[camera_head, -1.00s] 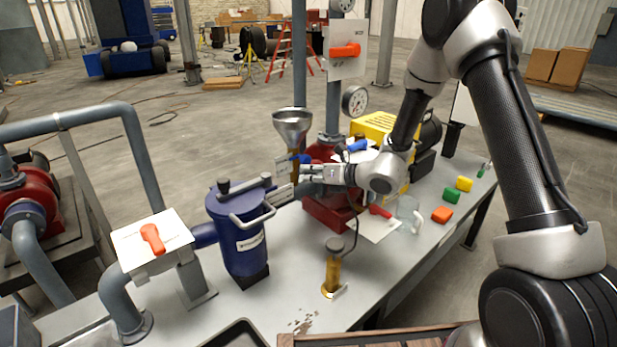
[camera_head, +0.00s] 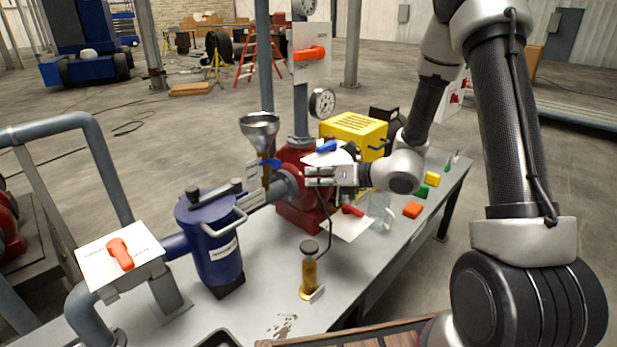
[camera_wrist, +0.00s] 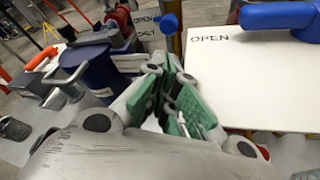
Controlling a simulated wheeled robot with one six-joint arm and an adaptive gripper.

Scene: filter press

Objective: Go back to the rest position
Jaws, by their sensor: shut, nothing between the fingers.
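My gripper (camera_head: 312,177) is shut and empty in the head view. It hangs above the bench in front of the red pump (camera_head: 291,215), to the right of the steel funnel (camera_head: 259,126). In the wrist view, the green-padded fingers of my gripper (camera_wrist: 178,112) are together with nothing held between them. A blue handle (camera_wrist: 285,15) lies across a white plate marked OPEN (camera_wrist: 265,75), just right of the fingers. The blue filter vessel (camera_head: 215,245) also shows in the wrist view (camera_wrist: 88,70).
A brass cylinder (camera_head: 309,275) stands on the bench in front. A glass jug (camera_head: 381,210) and orange (camera_head: 412,210), green and yellow blocks sit to the right. A yellow machine (camera_head: 355,137) is behind. An orange lever (camera_head: 120,254) is on a plate at left.

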